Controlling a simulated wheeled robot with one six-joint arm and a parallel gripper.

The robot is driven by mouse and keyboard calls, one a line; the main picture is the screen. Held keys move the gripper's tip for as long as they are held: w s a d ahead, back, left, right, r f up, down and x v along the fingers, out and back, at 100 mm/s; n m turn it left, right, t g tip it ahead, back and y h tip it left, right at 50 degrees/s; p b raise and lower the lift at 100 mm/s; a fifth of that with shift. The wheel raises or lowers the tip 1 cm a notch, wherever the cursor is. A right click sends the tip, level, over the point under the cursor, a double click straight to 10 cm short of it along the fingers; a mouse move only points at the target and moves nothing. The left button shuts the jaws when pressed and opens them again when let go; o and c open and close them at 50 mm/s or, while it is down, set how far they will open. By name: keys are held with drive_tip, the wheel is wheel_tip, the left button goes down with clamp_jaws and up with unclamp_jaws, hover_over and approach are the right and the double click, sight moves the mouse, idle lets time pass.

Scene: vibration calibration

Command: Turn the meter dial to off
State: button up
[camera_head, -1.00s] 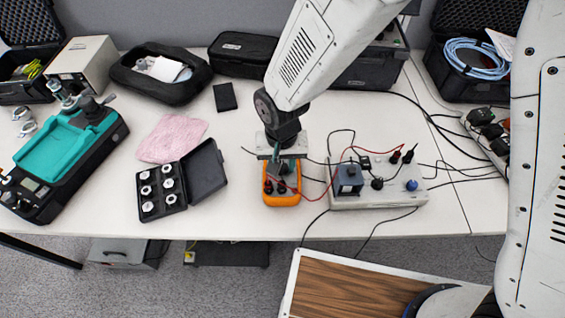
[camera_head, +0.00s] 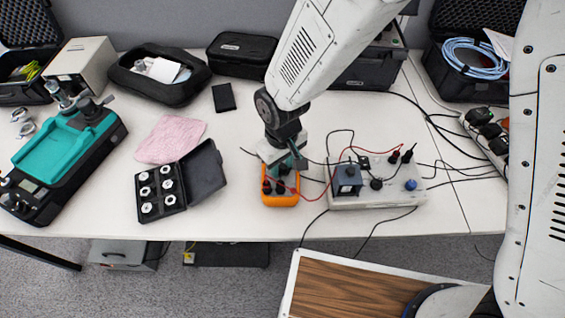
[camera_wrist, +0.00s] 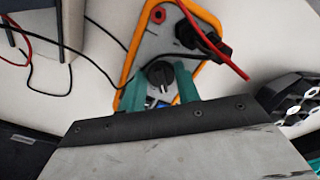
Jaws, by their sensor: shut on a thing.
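The orange multimeter (camera_head: 280,198) lies on the white table, below my gripper (camera_head: 284,166) in the head view. In the wrist view the meter (camera_wrist: 203,22) shows its orange rim, grey face, a red jack and plugged-in leads. Its black round dial (camera_wrist: 159,73) sits between the two green fingertips of my gripper (camera_wrist: 160,88), which is shut on it. The dial's markings are too small to read. The meter's display is mostly hidden behind my gripper. In the head view my gripper hides the dial.
A grey box with terminals (camera_head: 400,198) stands just right of the meter, with red and black leads running to it. An open black case of white parts (camera_head: 150,212) and a pink cloth (camera_head: 172,138) lie to the left. The table's front edge is close below.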

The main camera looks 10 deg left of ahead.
sight(283, 167)
drive_tip(key=shift+n, duration=0.3)
drive_tip(key=o, duration=1)
drive_tip(key=shift+r, duration=0.1)
wheel_tip(283, 167, up, 8)
drive_tip(key=shift+f, duration=0.15)
drive_tip(key=shift+c, duration=0.2)
